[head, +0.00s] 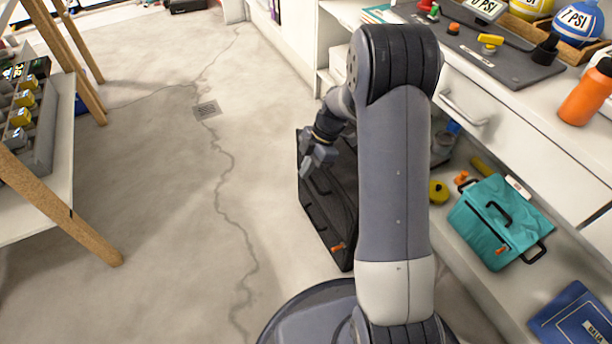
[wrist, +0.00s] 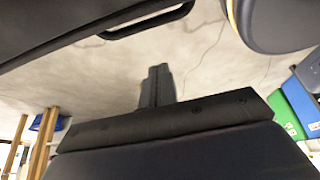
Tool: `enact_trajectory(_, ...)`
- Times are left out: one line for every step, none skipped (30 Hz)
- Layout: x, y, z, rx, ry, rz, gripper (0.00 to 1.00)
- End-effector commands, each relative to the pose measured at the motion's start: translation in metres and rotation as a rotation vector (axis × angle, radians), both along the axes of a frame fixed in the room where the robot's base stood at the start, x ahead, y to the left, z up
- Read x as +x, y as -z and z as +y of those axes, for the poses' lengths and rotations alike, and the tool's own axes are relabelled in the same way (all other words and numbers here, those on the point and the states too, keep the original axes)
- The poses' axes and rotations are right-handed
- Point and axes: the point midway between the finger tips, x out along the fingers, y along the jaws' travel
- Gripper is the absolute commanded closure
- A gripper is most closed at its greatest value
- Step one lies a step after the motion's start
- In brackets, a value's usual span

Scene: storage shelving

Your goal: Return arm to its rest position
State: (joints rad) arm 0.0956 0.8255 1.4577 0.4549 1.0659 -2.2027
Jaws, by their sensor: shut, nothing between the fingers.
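My arm rises from my base in the middle of the head view and bends over at the top. My gripper (head: 312,165) points down and to the left, in front of a black case (head: 329,222) on the floor. I cannot tell from this view whether it touches the case. In the wrist view my gripper (wrist: 157,82) shows as a dark shape with its fingers together and nothing visible between them. A dark panel with a handle slot crosses the top of the wrist view.
A white counter with a drawer (head: 515,128) stands at right. A teal case (head: 490,222) and a blue folder (head: 575,318) lie on its lower shelf. An orange bottle (head: 586,97) is on top. A wooden-legged rack (head: 60,205) stands at left. The floor between is clear.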

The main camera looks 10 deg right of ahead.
Motion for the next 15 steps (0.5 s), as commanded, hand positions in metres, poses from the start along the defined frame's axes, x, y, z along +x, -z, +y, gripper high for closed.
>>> enact_trajectory(0.002, -0.015, -0.006, 0.000, 0.001, -0.002, 1.00)
enact_trajectory(0.003, -0.020, -0.009, -0.001, 0.000, -0.001, 1.00)
enact_trajectory(0.004, -0.026, -0.013, -0.001, -0.001, -0.001, 1.00)
enact_trajectory(0.004, -0.030, -0.015, 0.000, 0.000, 0.000, 1.00)
enact_trajectory(0.005, -0.034, -0.018, -0.001, 0.000, 0.000, 1.00)
enact_trajectory(0.006, -0.038, -0.020, -0.001, 0.000, 0.000, 1.00)
enact_trajectory(0.006, -0.041, -0.022, 0.000, -0.001, 0.000, 1.00)
enact_trajectory(0.006, -0.043, -0.023, 0.000, -0.001, 0.000, 1.00)
enact_trajectory(0.007, -0.046, -0.025, 0.000, -0.001, 0.000, 1.00)
enact_trajectory(0.007, -0.047, -0.026, 0.000, -0.001, 0.000, 1.00)
enact_trajectory(0.007, -0.048, -0.027, 0.000, -0.002, 0.001, 1.00)
enact_trajectory(0.007, -0.049, -0.027, 0.001, -0.002, 0.002, 1.00)
enact_trajectory(0.007, -0.049, -0.028, 0.000, -0.002, 0.003, 1.00)
enact_trajectory(0.007, -0.050, -0.028, 0.000, -0.002, 0.003, 1.00)
enact_trajectory(0.007, -0.050, -0.028, 0.000, -0.002, 0.003, 1.00)
